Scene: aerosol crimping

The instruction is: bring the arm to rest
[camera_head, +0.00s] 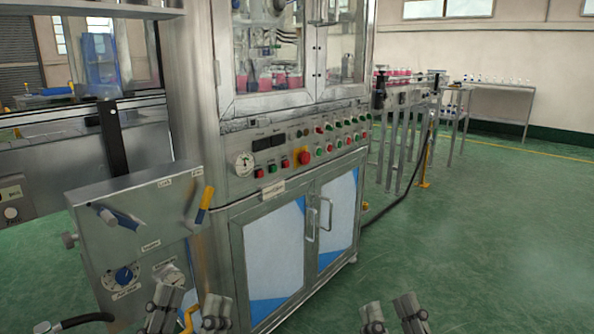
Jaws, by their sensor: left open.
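My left gripper (190,309) shows at the bottom edge, left of centre. Its two grey fingers are spread apart with nothing between them. It is in front of the lower part of a steel control box (130,222); I cannot tell the distance between them. My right gripper (391,312) shows at the bottom edge, right of centre, over the green floor. Its two fingers stand apart, and I see nothing held between them. The rest of both arms is outside the picture.
The crimping machine (240,201) stands in the middle, with a row of buttons and closed lower doors. The control box carries a blue knob (124,275) and levers. A conveyor (410,95) runs behind on the right. The green floor (480,230) at right is clear.

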